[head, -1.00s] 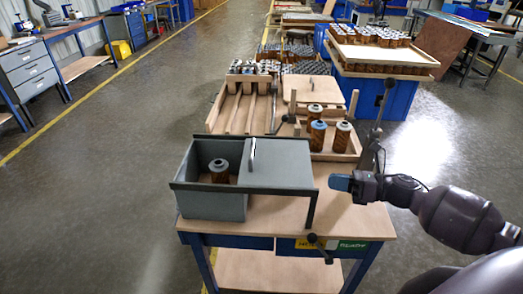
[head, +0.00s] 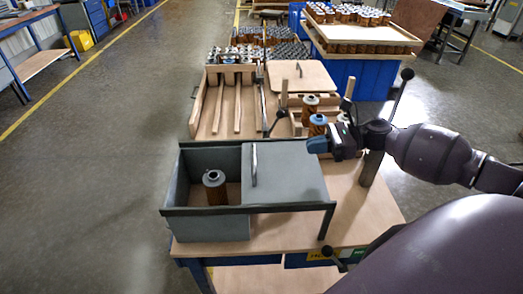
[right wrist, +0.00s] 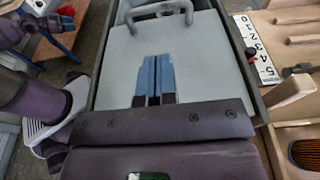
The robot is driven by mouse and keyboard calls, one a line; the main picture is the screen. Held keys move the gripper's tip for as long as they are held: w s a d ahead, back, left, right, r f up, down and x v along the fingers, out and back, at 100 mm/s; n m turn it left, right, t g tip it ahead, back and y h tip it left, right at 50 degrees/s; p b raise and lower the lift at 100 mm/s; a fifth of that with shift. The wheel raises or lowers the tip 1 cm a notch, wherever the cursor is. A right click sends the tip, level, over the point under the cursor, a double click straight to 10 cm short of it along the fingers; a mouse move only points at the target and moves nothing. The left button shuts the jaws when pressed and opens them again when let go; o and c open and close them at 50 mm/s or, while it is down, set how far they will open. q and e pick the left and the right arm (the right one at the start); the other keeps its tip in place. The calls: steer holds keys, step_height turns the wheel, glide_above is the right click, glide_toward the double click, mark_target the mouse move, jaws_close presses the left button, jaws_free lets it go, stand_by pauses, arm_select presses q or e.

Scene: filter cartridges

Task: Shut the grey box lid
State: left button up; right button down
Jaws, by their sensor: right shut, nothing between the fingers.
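The grey box (head: 209,229) stands on the wooden table top. Its flat grey lid (head: 290,175) covers the right part of the box, and the left part is open. A brown cartridge with a grey top (head: 215,188) stands upright in the open part. A bar handle (head: 254,165) rises near the lid's left edge; it shows at the top of the right wrist view (right wrist: 158,10). My right gripper (head: 316,145) is shut and empty at the lid's far right corner. In the right wrist view its blue fingertips (right wrist: 155,62) point across the lid towards the handle. My left gripper is not in view.
Cartridges (head: 318,122) stand in a wooden tray behind the lid's right end. A slotted wooden rack (head: 212,105) and a wooden board with a handle (head: 301,76) lie farther back. An upright lever (head: 400,95) stands close to my right arm. Bare floor lies left of the table.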

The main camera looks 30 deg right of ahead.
mark_target(264, 168)
steer(key=x, duration=0.2)
steer(key=shift+w+a, duration=0.15)
steer(key=shift+a, duration=0.2)
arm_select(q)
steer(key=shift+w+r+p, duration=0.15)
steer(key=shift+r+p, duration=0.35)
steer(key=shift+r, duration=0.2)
arm_select(e)
steer(key=x, duration=1)
steer(key=shift+w+f, duration=0.15)
steer(key=shift+f, duration=0.05)
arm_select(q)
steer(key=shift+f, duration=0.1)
arm_select(e)
steer(key=shift+a, duration=0.1)
steer(key=shift+a, duration=0.15)
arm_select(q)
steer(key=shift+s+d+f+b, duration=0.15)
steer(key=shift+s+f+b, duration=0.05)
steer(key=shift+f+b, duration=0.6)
arm_select(e)
steer(key=r+x, duration=0.1)
steer(key=x, duration=0.8)
steer(key=r+x, duration=0.2)
steer(key=x, duration=0.8)
steer(key=shift+w+a+r, duration=0.35)
steer(key=shift+w+a, duration=0.05)
steer(key=shift+a, duration=0.1)
